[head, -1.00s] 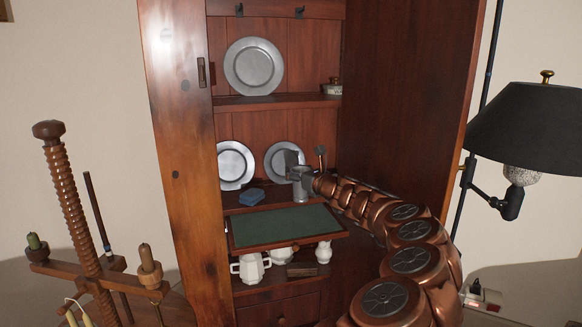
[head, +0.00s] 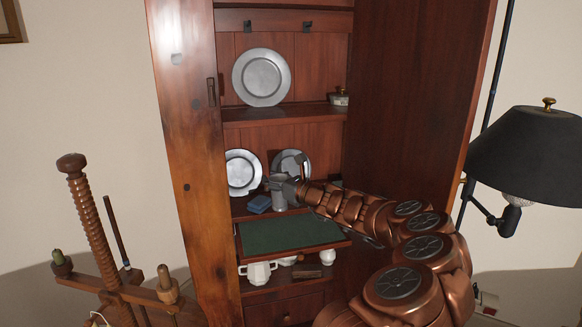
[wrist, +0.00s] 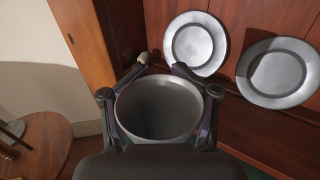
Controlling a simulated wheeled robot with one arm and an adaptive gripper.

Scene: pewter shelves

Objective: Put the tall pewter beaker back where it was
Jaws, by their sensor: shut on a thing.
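The tall pewter beaker (head: 279,199) is upright in front of the right-hand lower plate in the head view. My gripper (head: 281,184) is shut on it near its top. In the wrist view the beaker (wrist: 158,108) shows its open, empty-looking mouth, with the fingers of my gripper (wrist: 162,66) along both sides. The beaker is at the front of the shelf with the two plates, above the back edge of the green-topped board. I cannot tell whether its base touches the shelf; its foot is hidden in the wrist view.
Two pewter plates (head: 242,172) (head: 291,164) lean at the back of this shelf. The cabinet's left door (head: 187,150) stands open.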

